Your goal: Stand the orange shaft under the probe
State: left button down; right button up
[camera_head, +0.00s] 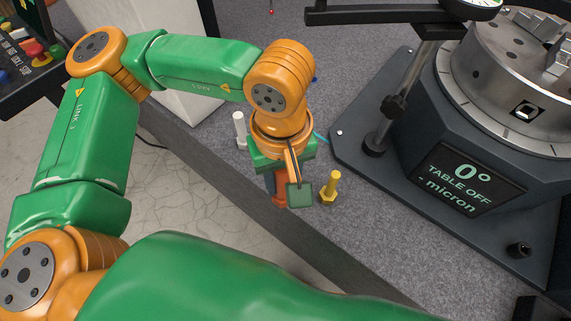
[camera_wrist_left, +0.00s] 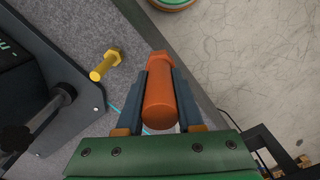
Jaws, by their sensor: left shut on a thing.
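My left gripper (camera_head: 277,188) points down near the front edge of the granite bed. In the left wrist view its two dark fingers are shut on the orange shaft (camera_wrist_left: 160,101), one on each side. The shaft has a thicker, faceted head at its far end. In the head view only a bit of the orange shaft (camera_head: 280,201) shows below the gripper; the rest is hidden. I cannot tell whether it touches the bed. A thin stylus with a red tip (camera_head: 271,11), likely the probe, hangs at the top edge, well beyond the gripper.
A yellow shaft (camera_head: 331,187) stands just right of the gripper, and a white one (camera_head: 240,129) behind it to the left. A dark rotary table (camera_head: 460,180) fills the right side. A control panel (camera_head: 30,60) is at upper left.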

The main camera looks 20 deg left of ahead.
pick_arm(q)
jog(key=w+a+f+p, duration=0.1)
jog(key=w+f, duration=0.2)
jog(key=w, duration=0.1)
jog(key=w+a+f+p, duration=0.1)
jog(key=w+f, duration=0.2)
jog(key=f, duration=0.1)
jog(key=w+a+f+p, duration=0.1)
jog(key=w+f, duration=0.3)
jog(key=shift+w+a+f, duration=0.15)
jog(key=shift+w+a, duration=0.1)
jog(key=shift+w, duration=0.05)
jog(key=shift+f, duration=0.3)
jog(key=shift+f, duration=0.1)
jog(key=shift+f, duration=0.15)
jog(key=c, duration=0.5)
grip_release()
